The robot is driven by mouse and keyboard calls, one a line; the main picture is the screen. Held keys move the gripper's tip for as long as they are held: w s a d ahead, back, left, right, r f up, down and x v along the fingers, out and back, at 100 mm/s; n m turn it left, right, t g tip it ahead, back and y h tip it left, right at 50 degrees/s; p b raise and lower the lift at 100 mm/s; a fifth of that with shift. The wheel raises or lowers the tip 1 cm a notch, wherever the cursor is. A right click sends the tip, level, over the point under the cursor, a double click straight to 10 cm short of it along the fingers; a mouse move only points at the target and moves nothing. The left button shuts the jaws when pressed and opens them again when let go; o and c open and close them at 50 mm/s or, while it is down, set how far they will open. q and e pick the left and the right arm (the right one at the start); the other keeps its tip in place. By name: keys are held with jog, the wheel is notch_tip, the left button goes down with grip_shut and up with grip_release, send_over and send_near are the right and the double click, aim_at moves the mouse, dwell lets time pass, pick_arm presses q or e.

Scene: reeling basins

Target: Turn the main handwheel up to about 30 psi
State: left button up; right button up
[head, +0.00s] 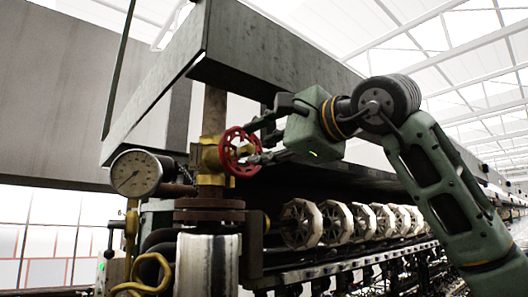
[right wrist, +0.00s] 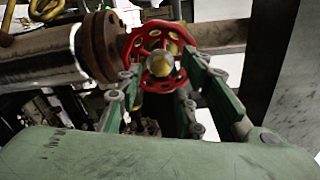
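The red handwheel (head: 240,152) sits on a brass valve body (head: 211,160) on a vertical pipe. It also shows in the right wrist view (right wrist: 158,38), with a brass hub at its centre. My right gripper (head: 258,141) reaches in from the right at the wheel. Its fingers are spread on either side of the hub, with their tips at the rim in the right wrist view (right wrist: 158,72). I cannot tell whether they touch the rim. A round white pressure gauge (head: 136,173) is left of the valve; its dark needle points lower left, and the numbers are too small to read. My left gripper is not in view.
A large grey beam (head: 270,50) runs close above the valve and my right gripper. A rusty flange (head: 209,210) and shiny pipe (head: 208,262) stand below. Several white octagonal reels (head: 300,222) line up behind, to the right. Yellow tubing (head: 150,270) curls at lower left.

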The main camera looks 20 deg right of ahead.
jog(key=m, duration=0.2)
jog(key=shift+f+m+b, duration=0.15)
jog(key=shift+m+b, duration=0.2)
jog(key=shift+m, duration=0.05)
jog(key=m+b, duration=0.1)
jog(key=m, duration=0.4)
jog(key=m+b, duration=0.2)
jog(key=m, duration=0.3)
jog(key=shift+m, duration=1.2)
jog(key=shift+w+a+r+p, duration=0.25)
jog(key=shift+w+p, duration=0.1)
jog(key=shift+w, duration=0.25)
jog(key=shift+p+x, duration=0.3)
jog(key=shift+x, duration=0.6)
jog(key=shift+s+d+f, duration=0.1)
jog(key=shift+s+f, duration=0.1)
jog(key=shift+s, duration=0.05)
jog(key=b, duration=0.2)
send_near(251, 149)
jog(key=shift+x, duration=1.1)
